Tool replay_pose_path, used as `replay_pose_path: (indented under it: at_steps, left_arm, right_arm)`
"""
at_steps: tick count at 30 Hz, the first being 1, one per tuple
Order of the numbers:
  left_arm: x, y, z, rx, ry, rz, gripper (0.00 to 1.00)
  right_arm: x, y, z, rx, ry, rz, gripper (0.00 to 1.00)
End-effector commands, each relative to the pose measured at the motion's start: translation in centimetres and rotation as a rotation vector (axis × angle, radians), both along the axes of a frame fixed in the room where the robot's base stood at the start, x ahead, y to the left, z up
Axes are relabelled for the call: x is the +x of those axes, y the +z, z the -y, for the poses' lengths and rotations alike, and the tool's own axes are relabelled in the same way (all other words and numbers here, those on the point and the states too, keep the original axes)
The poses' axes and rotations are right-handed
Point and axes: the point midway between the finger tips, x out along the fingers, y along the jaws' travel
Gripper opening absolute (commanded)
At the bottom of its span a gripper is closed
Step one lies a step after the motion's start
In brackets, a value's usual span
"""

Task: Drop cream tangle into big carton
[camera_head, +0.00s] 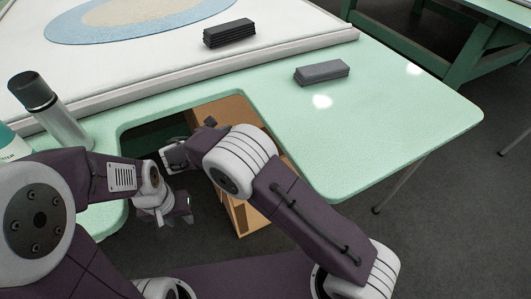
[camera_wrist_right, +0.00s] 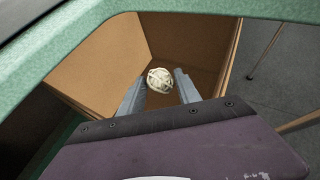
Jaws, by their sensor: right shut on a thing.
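The cream tangle (camera_wrist_right: 159,80) is a small pale ball of yarn, held between the fingertips of my right gripper (camera_wrist_right: 160,84) in the right wrist view. Behind and below it are the brown inner walls of the big carton (camera_wrist_right: 185,35), so the tangle shows against the carton's inside; its exact height cannot be told. In the head view the carton (camera_head: 251,218) stands under the table cutout, partly hidden by my right arm. The tangle is hidden there. My left gripper (camera_head: 172,213) hangs left of the carton, and its finger gap is unclear.
The pale green table (camera_head: 400,125) has a cutout whose edge surrounds the arms. A grey block (camera_head: 322,72) lies on the table and a dark stack (camera_head: 229,34) on the white frame. A dark-capped bottle (camera_head: 58,115) stands at left, close to my left arm.

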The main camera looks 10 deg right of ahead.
Motion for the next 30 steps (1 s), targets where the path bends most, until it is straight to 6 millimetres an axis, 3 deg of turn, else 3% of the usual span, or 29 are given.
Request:
replay_pose_path:
  at_steps: [1, 7, 17, 18, 20, 30]
  left_arm:
    - [0.0, -1.6, 0.0, 0.0, 0.0, 0.0, 0.36]
    - [0.0, -4.5, 0.0, 0.0, 0.0, 0.0, 0.36]
    - [0.0, -4.7, 0.0, 0.0, 0.0, 0.0, 0.36]
    - [0.0, -4.7, 0.0, 0.0, 0.0, 0.0, 0.36]
    - [0.0, -4.7, 0.0, 0.0, 0.0, 0.0, 0.36]
    - [0.0, -4.4, 0.0, 0.0, 0.0, 0.0, 0.36]
  right_arm:
    - [0.0, -1.5, 0.0, 0.0, 0.0, 0.0, 0.03]
    - [0.0, -4.1, 0.0, 0.001, 0.0, 0.001, 0.03]
    - [0.0, -4.3, 0.0, 0.001, 0.0, 0.001, 0.03]
    - [0.0, -4.3, 0.0, 0.001, 0.0, 0.001, 0.48]
    - [0.0, -4.3, 0.0, 0.001, 0.0, 0.001, 0.65]
    - [0.0, -4.0, 0.0, 0.0, 0.0, 0.0, 0.65]
